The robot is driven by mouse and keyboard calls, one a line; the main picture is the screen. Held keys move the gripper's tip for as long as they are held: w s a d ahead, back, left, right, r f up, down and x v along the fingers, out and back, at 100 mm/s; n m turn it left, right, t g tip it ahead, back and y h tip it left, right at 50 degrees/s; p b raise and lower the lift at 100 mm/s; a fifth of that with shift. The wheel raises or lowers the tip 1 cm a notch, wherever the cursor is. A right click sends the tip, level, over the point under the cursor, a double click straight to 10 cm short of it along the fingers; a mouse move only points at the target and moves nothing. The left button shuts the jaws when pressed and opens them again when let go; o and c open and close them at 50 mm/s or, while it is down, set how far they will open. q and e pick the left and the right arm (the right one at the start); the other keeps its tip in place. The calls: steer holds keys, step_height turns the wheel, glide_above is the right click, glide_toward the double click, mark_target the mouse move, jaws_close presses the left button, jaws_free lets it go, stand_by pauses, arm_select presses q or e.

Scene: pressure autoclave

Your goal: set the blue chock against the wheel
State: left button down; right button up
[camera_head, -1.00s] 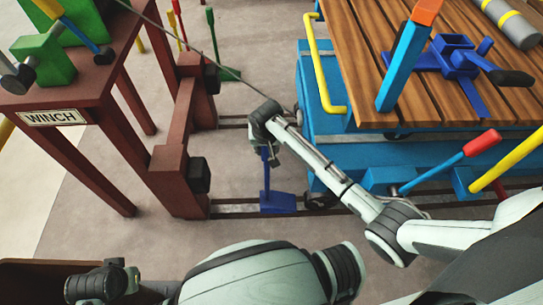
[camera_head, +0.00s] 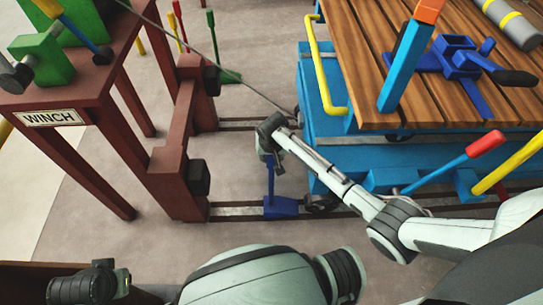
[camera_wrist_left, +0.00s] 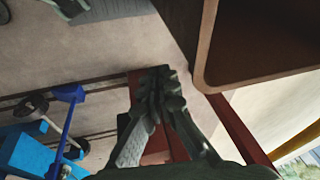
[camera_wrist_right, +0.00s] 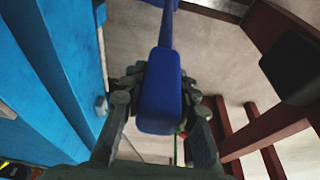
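The blue chock (camera_head: 281,207) sits on the near rail, just left of the cart's dark wheel (camera_head: 321,202). Its right edge looks very close to the wheel; I cannot tell if they touch. Its upright handle rises into my right gripper (camera_head: 270,153). In the right wrist view the fingers (camera_wrist_right: 160,92) are on both sides of the blue handle grip (camera_wrist_right: 160,104). The chock (camera_wrist_left: 68,92) and wheel (camera_wrist_left: 30,106) also show in the left wrist view. My left gripper (camera_wrist_left: 158,82) has its fingertips together, empty, beside a brown box-like edge.
The blue cart (camera_head: 340,160) with its wooden deck (camera_head: 450,90) stands at the right. The brown winch stand (camera_head: 95,90) is at the left, with a brown post and dark buffers (camera_head: 199,177) by the rails. A cable runs from the winch side toward the cart.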

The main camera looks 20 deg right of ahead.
steer(key=o, duration=0.4)
steer(key=shift+r, duration=0.2)
arm_select(q)
step_height(320, 180, down, 6)
steer(key=p, duration=0.2)
steer(key=shift+s+d+p, duration=0.15)
steer(key=shift+d+p, duration=0.1)
steer(key=shift+p, duration=0.1)
arm_select(e)
steer(key=v, duration=1.2)
steer(key=shift+s+f, duration=0.1)
